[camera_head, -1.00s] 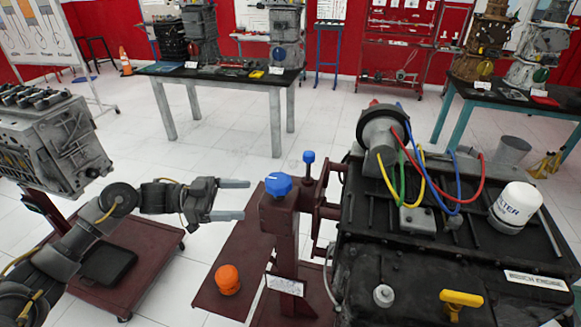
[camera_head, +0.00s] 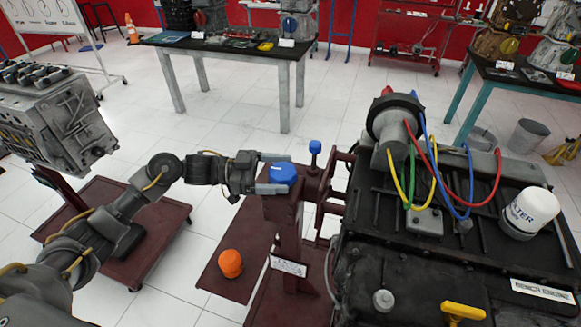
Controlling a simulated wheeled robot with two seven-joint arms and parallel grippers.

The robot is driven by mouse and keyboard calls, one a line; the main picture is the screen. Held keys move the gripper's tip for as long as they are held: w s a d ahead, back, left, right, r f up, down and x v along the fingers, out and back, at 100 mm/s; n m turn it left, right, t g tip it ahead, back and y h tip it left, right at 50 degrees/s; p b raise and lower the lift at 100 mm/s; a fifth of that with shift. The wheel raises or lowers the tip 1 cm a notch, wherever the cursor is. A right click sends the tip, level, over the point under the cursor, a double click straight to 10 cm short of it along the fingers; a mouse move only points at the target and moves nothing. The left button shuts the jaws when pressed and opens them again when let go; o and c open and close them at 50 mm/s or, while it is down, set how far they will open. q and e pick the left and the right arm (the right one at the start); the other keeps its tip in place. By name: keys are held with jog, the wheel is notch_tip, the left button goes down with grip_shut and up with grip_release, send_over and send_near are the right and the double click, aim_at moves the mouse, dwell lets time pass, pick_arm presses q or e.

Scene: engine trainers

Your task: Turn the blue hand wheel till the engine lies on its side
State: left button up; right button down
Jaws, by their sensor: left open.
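The blue hand wheel (camera_head: 283,174) sits on top of the dark red stand post (camera_head: 285,220). My left gripper (camera_head: 275,172) is at the wheel with its jaws open, one finger behind it and one along its near left side. I cannot tell if the fingers touch it. The engine (camera_head: 400,270) is mounted on the stand to the right, its top with coloured leads, a white filter (camera_head: 530,211) and a yellow handle (camera_head: 463,311) facing up. My right gripper is not in view.
A smaller blue knob (camera_head: 315,147) stands just behind the wheel. Another engine (camera_head: 55,115) on a red trolley (camera_head: 150,235) is at far left. A table (camera_head: 220,45) stands at the back.

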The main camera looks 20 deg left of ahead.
aim_at(290, 174)
pick_arm(q)
jog(key=shift+x, duration=1.1)
jog(key=shift+d+p, duration=0.35)
jog(key=shift+d, duration=0.05)
jog(key=c, duration=0.9)
jog(key=shift+f+m+g+b, duration=0.15)
jog(key=shift+m+g+b, duration=0.25)
jog(key=shift+g+b, duration=0.2)
jog(key=shift+c, duration=0.4)
jog(key=shift+s, duration=0.1)
